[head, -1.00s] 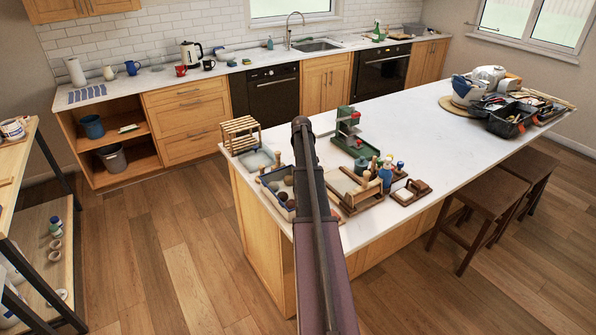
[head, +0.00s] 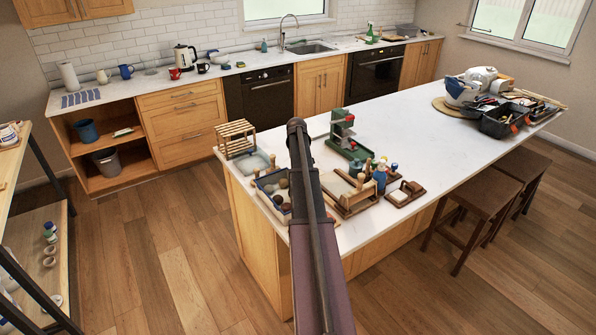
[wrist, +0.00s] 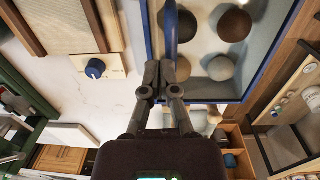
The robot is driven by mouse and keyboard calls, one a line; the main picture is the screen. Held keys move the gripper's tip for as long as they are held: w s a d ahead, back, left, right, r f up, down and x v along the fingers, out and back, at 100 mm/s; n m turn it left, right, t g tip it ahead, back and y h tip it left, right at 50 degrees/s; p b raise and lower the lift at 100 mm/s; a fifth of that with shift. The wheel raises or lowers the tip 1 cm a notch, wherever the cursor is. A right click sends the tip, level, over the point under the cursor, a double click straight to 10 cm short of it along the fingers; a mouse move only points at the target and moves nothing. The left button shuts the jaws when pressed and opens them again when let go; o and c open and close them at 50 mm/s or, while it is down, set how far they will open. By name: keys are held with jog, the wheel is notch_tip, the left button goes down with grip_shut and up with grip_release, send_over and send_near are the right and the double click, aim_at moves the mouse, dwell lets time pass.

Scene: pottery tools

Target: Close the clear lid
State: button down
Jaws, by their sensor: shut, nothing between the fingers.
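A blue-framed box (wrist: 149,30) with several brown and grey clay balls is in the upper right of the wrist view. It also shows in the head view (head: 262,192), partly behind my arm. A pale see-through panel (head: 252,163) beside the box looks like the clear lid, raised; its exact tilt is unclear. My gripper (wrist: 161,88) is shut and empty at the box's edge in the wrist view, by a blue bar (wrist: 171,30). I cannot tell whether the fingers touch it. My arm hides the gripper in the head view.
A wooden rack (head: 237,138) stands behind the box. A green press (head: 343,130), a wooden tool tray (head: 350,205) and bottles stand to the right. A small blue-knobbed unit (wrist: 95,68) is left of my gripper. The middle of the white island top is clear.

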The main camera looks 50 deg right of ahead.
jog(key=r+p, duration=0.2)
jog(key=r, duration=0.1)
jog(key=shift+d+r+p, duration=0.1)
jog(key=shift+d+p, duration=0.1)
jog(key=shift+p, duration=0.15)
notch_tip(320, 180, up, 10)
jog(key=d+p, duration=0.2)
jog(key=p, duration=0.7)
jog(key=shift+s+f+p, duration=0.15)
jog(key=shift+f+p, duration=0.05)
jog(key=shift+p, duration=0.15)
jog(key=a+f+n+b, duration=0.1)
jog(key=a+f+b, duration=0.3)
jog(key=a, duration=1.2)
jog(key=a+f+b, duration=0.4)
jog(key=a, duration=1.2)
jog(key=s+a+f+b, duration=0.2)
jog(key=s+a, duration=0.2)
jog(key=a, duration=0.5)
jog(key=s+a+f+n+b, duration=0.1)
jog(key=s+a+f+b, duration=0.1)
jog(key=a, duration=0.6)
jog(key=s+a+f+b, duration=0.3)
jog(key=s+a, duration=0.3)
jog(key=a, duration=0.3)
jog(key=shift+a, duration=0.3)
jog(key=shift+f, duration=0.1)
